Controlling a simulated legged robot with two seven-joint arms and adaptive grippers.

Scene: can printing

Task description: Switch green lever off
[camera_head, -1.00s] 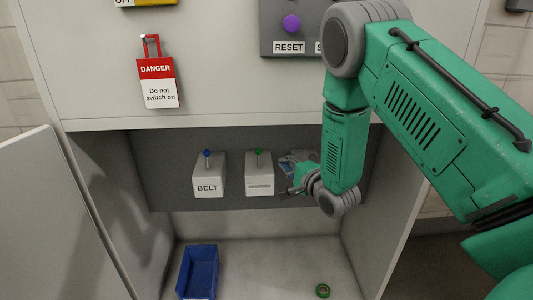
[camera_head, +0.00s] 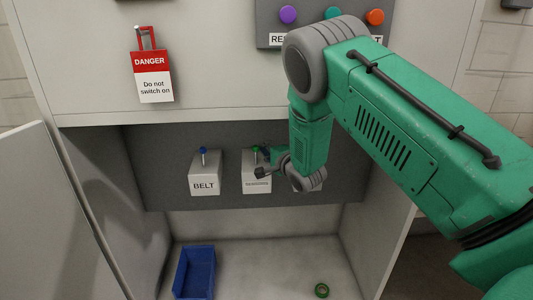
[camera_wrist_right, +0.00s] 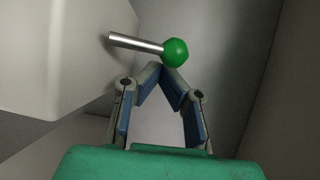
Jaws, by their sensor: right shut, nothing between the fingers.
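The green lever (camera_head: 255,150) stands on top of the middle grey box (camera_head: 256,185) inside the cabinet recess. My right gripper (camera_head: 263,165) is in front of the upper right part of that box, close to the lever, and partly hides both. In the right wrist view the lever shows as a metal rod with a green ball knob (camera_wrist_right: 175,52). There my right gripper's (camera_wrist_right: 161,68) fingertips meet just below the knob, with nothing between them. Whether they touch the knob, I cannot tell. My left gripper is in neither view.
A box labelled BELT (camera_head: 205,178) with a blue lever (camera_head: 203,151) stands to the left. A third box is mostly behind my right arm. A blue bin (camera_head: 194,272) and a green ring (camera_head: 321,290) lie on the cabinet floor. An open door (camera_head: 52,215) stands at left.

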